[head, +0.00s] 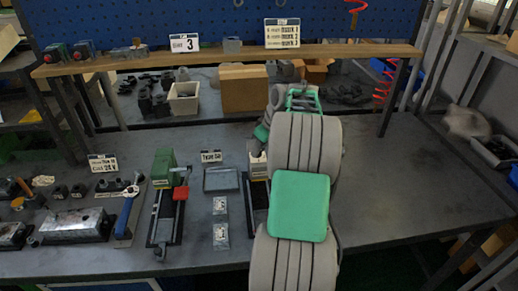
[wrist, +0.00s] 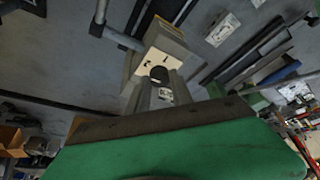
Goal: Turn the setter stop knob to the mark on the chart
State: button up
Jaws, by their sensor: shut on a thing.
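In the wrist view, a pale block (wrist: 157,48) has a light face with small dark marks and a dark round knob (wrist: 159,73). My gripper (wrist: 161,84) reaches to this face with its grey fingers on either side of the knob, and it is shut on the knob. The knob's pointer and exact setting are too small to read. In the head view, the block (head: 257,165) is partly hidden behind my arm, and the fingertips and knob are hidden. The chart (head: 282,33) stands above the shelf, with several lines naming marks.
A wooden shelf (head: 220,57) spans the bench's back, with a card showing 3 (head: 185,43). The bench to the right (head: 410,185) is clear.

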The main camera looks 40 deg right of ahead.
grip_shut()
jog(key=shift+m+b, duration=0.35)
jog(key=shift+m, duration=0.05)
jog(key=m+b, duration=0.1)
jog(key=m+h+b, duration=0.1)
jog(key=shift+w+a+f+m, duration=0.1)
jog(key=shift+a+m, duration=0.05)
jog(key=shift+m, duration=0.15)
jog(key=m+h+b, duration=0.1)
jog(key=m, duration=0.1)
jog(key=m+h+b, duration=0.1)
jog(key=m, duration=0.2)
jog(key=shift+a+g, duration=0.15)
jog(key=shift+g, duration=0.25)
jog(key=m, duration=0.2)
jog(key=m+g+h, duration=0.1)
jog(key=m, duration=0.1)
jog(key=shift+w+a+r+m+h, duration=0.1)
jog(key=shift+w+r+m+h, duration=0.1)
jog(key=shift+m+h, duration=0.15)
jog(key=m+g+p, duration=0.1)
jog(key=m, duration=0.4)
jog(key=shift+g+h+p, duration=0.25)
jog(key=shift+g+p, duration=0.15)
